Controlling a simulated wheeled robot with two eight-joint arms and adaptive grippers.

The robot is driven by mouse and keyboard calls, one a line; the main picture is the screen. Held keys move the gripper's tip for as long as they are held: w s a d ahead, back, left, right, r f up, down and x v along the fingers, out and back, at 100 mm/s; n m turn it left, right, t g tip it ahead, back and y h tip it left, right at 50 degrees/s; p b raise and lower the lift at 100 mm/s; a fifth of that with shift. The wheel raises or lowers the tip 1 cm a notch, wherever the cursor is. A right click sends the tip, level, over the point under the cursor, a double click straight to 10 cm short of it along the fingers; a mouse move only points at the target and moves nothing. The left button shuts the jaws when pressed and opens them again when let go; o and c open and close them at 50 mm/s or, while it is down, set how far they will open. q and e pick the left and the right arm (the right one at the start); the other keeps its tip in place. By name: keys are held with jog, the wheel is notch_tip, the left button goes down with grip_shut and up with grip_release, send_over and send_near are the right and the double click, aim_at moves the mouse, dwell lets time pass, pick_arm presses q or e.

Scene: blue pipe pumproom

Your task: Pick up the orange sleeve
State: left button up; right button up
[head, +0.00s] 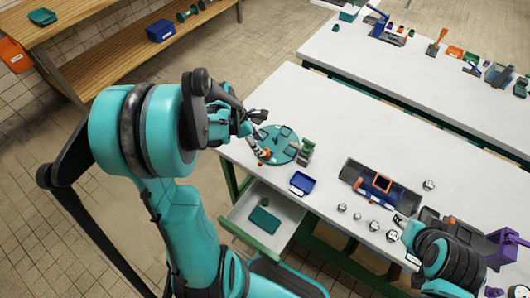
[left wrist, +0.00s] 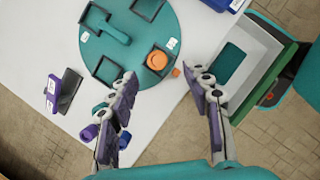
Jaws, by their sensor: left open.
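An orange round piece (left wrist: 157,61), which looks like the sleeve, sits on the teal round tray (left wrist: 133,12) in the left wrist view, near the tray's edge. A smaller orange piece (left wrist: 176,72) is beside it. In the head view, orange (head: 265,153) shows at the near left edge of the tray (head: 289,151). My left gripper (left wrist: 161,84) is open and empty, its two fingers apart on either side below the orange piece; it also shows in the head view (head: 252,123). My right arm is at the lower right of the head view; its fingers are not clear.
A blue bin (head: 302,183) and a green object (head: 306,151) stand beside the tray. An open drawer (head: 245,222) juts out below. A grey tray (head: 350,172) with an orange frame and several silver knobs lie to the right. A purple cylinder (left wrist: 89,132) is near my left finger.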

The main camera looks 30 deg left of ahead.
aim_at(266, 151)
pick_arm(q)
jog(key=b+x, duration=0.1)
jog(key=x, duration=0.2)
jog(key=b+x, duration=0.1)
jog(key=x, duration=0.1)
jog(key=shift+w+f+b, duration=0.25)
jog(key=shift+w+b, duration=0.05)
jog(key=shift+w, duration=0.05)
jog(key=shift+r, duration=0.1)
jog(key=shift+c, duration=0.6)
grip_shut()
